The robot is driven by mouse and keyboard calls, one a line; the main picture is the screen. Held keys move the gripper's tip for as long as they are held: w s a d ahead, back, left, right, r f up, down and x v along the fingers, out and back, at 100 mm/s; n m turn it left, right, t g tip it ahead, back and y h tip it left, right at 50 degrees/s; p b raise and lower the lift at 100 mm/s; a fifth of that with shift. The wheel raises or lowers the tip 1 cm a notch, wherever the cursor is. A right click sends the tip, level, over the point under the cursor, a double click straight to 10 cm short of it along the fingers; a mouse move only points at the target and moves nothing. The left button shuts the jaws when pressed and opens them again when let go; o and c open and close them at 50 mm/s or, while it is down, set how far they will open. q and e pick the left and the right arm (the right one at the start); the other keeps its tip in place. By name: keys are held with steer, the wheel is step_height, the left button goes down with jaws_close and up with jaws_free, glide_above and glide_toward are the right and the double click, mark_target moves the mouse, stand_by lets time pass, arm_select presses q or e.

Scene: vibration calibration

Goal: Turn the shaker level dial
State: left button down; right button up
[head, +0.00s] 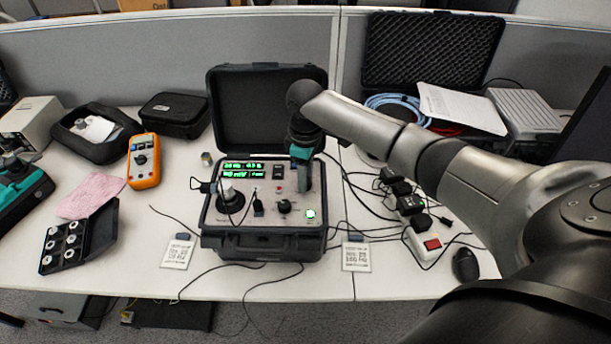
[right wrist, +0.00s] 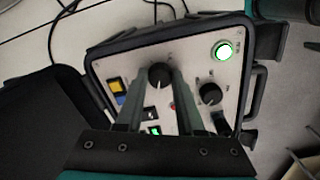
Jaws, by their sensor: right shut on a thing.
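The open black case (head: 322,228) on the table holds the shaker's grey panel (head: 240,232). My right gripper (head: 303,178) reaches down onto the back right of this panel. In the right wrist view the gripper's two fingers (right wrist: 158,88) are closed around a black dial (right wrist: 160,72) with a white mark. In the head view the gripper hides this dial. A second black dial (head: 284,206) stands nearer the front and also shows in the right wrist view (right wrist: 211,94). I cannot read the dial labels.
A lit green button (head: 310,214) is at the panel's front right. A post on a round black base (head: 230,202) stands at its left. Cables and black plugs (head: 408,203) lie to the right. An orange meter (head: 144,162) and a weight box (head: 66,245) are to the left.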

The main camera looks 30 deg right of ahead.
jaws_close()
steer(key=n+p, duration=0.2)
steer(key=shift+r+n+p, duration=0.2)
steer(key=shift+n+p, duration=0.2)
steer(key=n+p, duration=0.1)
steer(key=n, duration=0.1)
steer(key=shift+n+p, duration=0.3)
steer(key=shift+p, duration=0.05)
steer(key=n+p, duration=0.1)
steer(key=n, duration=0.2)
steer(key=shift+f+n, duration=0.1)
steer(key=shift+n, duration=2.2)
steer(key=o, duration=0.9)
jaws_free()
steer(key=shift+c, duration=0.2)
